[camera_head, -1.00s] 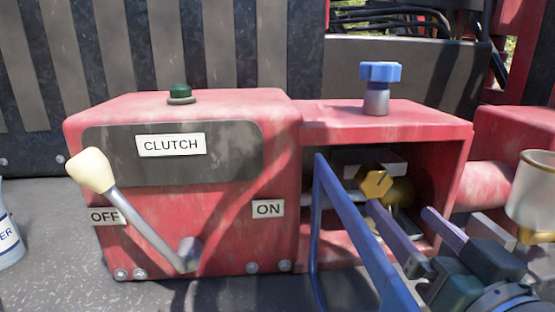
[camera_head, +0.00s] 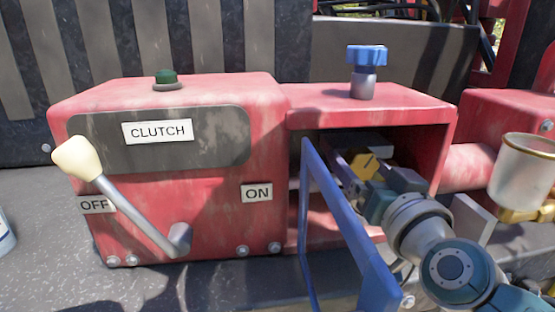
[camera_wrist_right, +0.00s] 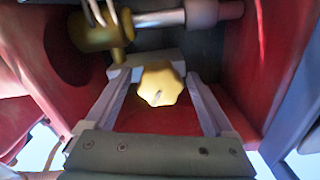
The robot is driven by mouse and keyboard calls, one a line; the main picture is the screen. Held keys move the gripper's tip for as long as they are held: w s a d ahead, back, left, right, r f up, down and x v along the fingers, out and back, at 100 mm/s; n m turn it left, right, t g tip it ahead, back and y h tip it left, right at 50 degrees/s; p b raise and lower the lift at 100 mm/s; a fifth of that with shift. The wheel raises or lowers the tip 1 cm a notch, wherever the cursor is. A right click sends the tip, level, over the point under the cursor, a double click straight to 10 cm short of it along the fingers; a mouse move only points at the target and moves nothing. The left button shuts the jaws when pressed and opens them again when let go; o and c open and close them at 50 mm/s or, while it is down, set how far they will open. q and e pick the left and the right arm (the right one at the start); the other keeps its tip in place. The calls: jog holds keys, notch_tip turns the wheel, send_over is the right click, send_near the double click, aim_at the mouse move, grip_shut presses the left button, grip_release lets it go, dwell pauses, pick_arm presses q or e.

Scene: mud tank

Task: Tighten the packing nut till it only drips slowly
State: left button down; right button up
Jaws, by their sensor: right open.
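The packing nut appears to be the yellow lobed knob (camera_wrist_right: 158,84), seen nearly face-on in the right wrist view. In the head view it is partly hidden inside the open red box (camera_head: 365,166). My right gripper (camera_wrist_right: 158,74) is open, with one finger on each side of the knob and visible gaps between. In the head view its arm reaches into the box from the lower right. A brass fitting (camera_wrist_right: 95,32) on a steel shaft (camera_wrist_right: 160,19) lies above the knob. Pale streaks over the fitting may be water; I cannot tell the drip rate. My left gripper is not in view.
A blue open door frame (camera_head: 341,232) stands left of my right arm. The red clutch box (camera_head: 180,215) with its lever (camera_head: 138,220) is at left. A blue-topped fitting (camera_head: 365,72) stands on the box roof. A cream cup (camera_head: 522,172) is at right.

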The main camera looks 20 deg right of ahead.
jog(key=shift+c, duration=0.2)
jog(key=c, duration=1.3)
jog(key=shift+m, duration=0.3)
jog(key=m, duration=0.2)
jog(key=shift+m, duration=2.4)
jog(key=shift+a, duration=0.1)
jog(key=o, duration=1.3)
